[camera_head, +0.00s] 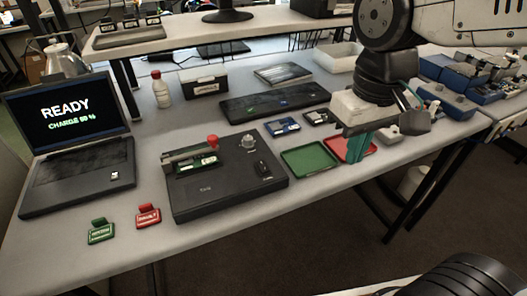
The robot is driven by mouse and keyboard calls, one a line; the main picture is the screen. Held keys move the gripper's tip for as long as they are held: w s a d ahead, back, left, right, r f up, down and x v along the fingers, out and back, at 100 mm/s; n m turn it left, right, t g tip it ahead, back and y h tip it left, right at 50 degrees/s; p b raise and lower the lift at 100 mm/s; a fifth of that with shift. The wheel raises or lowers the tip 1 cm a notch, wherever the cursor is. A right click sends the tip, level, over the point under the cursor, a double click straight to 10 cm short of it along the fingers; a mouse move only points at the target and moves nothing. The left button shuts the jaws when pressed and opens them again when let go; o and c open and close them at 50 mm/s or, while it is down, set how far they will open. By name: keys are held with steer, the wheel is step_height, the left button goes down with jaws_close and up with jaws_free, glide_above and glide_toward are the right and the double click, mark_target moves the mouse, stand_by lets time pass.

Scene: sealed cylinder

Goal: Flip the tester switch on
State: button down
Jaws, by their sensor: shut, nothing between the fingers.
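The tester (225,190) is a flat black box on the table, left of the middle. On its right half are a small dark switch (263,170) and a round silver knob (248,141). The switch's position is too small to tell. On its left half a green board (196,164) sits under a bar with a red knob (212,141). My gripper (357,155) has teal fingers pointing down, shut and empty. It is right of the tester, apart from it, over the red tray.
A laptop (75,185) at left reads "READY" and a charge percentage. A bottle (161,92) stands behind.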

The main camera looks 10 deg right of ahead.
steer(key=n, duration=0.1)
glide_above(263, 160)
steer(key=s+d, duration=0.3)
steer(key=s, duration=0.3)
steer(key=shift+m+t, duration=0.3)
steer(key=shift+t, duration=0.5)
steer(key=w+a+r, duration=0.1)
steer(key=w, duration=0.1)
steer(key=w+a+r, duration=0.1)
steer(key=shift+w+a+r, duration=0.15)
steer(key=shift+w+r, duration=0.15)
steer(key=shift+w, duration=0.05)
steer(key=f, duration=0.4)
steer(key=w+f, duration=0.1)
steer(key=f, duration=0.4)
steer(key=w+f, duration=0.1)
steer(key=f, duration=0.4)
steer(key=shift+a, duration=0.25)
steer(key=shift+w+f+g, duration=0.2)
steer(key=shift+f+g, duration=0.05)
steer(key=shift+g, duration=0.15)
steer(key=shift+s, duration=0.1)
steer(key=shift+s+r, duration=0.1)
